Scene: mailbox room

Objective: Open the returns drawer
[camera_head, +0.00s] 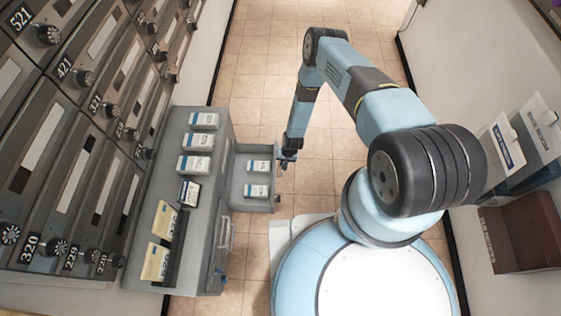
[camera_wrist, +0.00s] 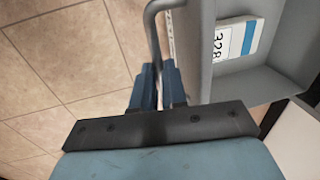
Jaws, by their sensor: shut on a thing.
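A grey drawer (camera_head: 238,181) stands pulled out from the right side of the grey counter. It also shows in the wrist view (camera_wrist: 240,88). Two white packages with blue bands lie in it in the head view; one (camera_wrist: 236,40) marked 328 shows in the wrist view. My gripper (camera_head: 288,157) is at the drawer's outer front, near its far end. In the wrist view my gripper (camera_wrist: 157,88) is shut on the drawer's grey bar handle (camera_wrist: 153,35). The fingers hide the part of the handle between them. I cannot read a label on the drawer.
The grey counter (camera_head: 222,125) carries several white packages and yellow envelopes. Numbered mailboxes (camera_head: 85,130) line the left wall. A brown box (camera_head: 520,237) and paper holders are on the right wall. Tiled floor (camera_head: 262,90) is clear beyond the drawer.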

